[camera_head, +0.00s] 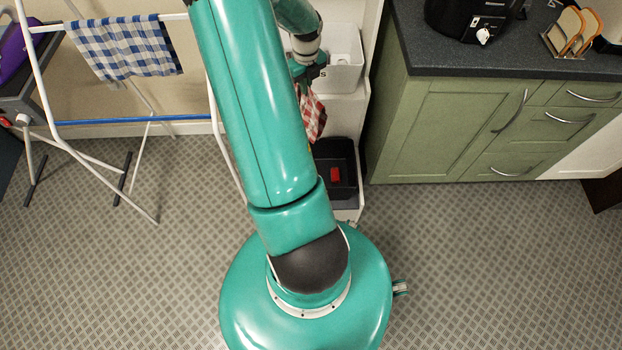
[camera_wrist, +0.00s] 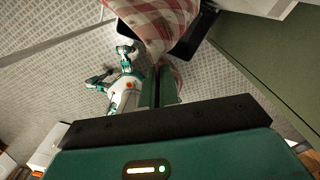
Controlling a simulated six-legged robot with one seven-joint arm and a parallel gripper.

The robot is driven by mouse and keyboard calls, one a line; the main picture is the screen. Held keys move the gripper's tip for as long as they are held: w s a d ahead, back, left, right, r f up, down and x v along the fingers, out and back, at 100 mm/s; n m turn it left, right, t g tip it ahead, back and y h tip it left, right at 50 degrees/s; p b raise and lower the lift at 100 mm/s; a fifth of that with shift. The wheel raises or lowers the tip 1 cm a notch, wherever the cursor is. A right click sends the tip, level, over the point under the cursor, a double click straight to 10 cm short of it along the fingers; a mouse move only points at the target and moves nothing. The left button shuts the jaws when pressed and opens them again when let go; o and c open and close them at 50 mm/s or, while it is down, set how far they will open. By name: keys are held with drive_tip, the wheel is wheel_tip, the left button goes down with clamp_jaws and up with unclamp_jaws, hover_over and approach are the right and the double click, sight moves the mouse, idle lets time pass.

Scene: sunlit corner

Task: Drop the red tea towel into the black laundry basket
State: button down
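The red-and-white checked tea towel (camera_head: 314,120) hangs from my gripper (camera_head: 305,84) in the head view, partly hidden behind my arm. In the wrist view the towel (camera_wrist: 150,18) hangs from the fingertips of my gripper (camera_wrist: 160,72), which are close together on its cloth. The black laundry basket (camera_head: 346,152) stands low, below and slightly right of the towel, with a red patch on or in it. Its dark rim also shows behind the towel in the wrist view (camera_wrist: 203,30). The towel is above the basket's level in the head view; exact overlap is unclear.
A white bin (camera_head: 345,66) stands on the shelf above the basket. A green cabinet (camera_head: 450,125) is close on the right. A drying rack (camera_head: 75,140) with a blue checked cloth (camera_head: 125,47) stands left. The patterned floor in front is clear.

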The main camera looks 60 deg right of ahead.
wheel_tip(320, 180, down, 11)
drive_tip(key=s+d+m, duration=0.1)
drive_tip(key=shift+s, duration=0.15)
idle(0.8)
wheel_tip(320, 180, down, 32)
idle(1.3)
drive_tip(key=shift+r, duration=0.1)
drive_tip(key=c, duration=1)
unclamp_jaws()
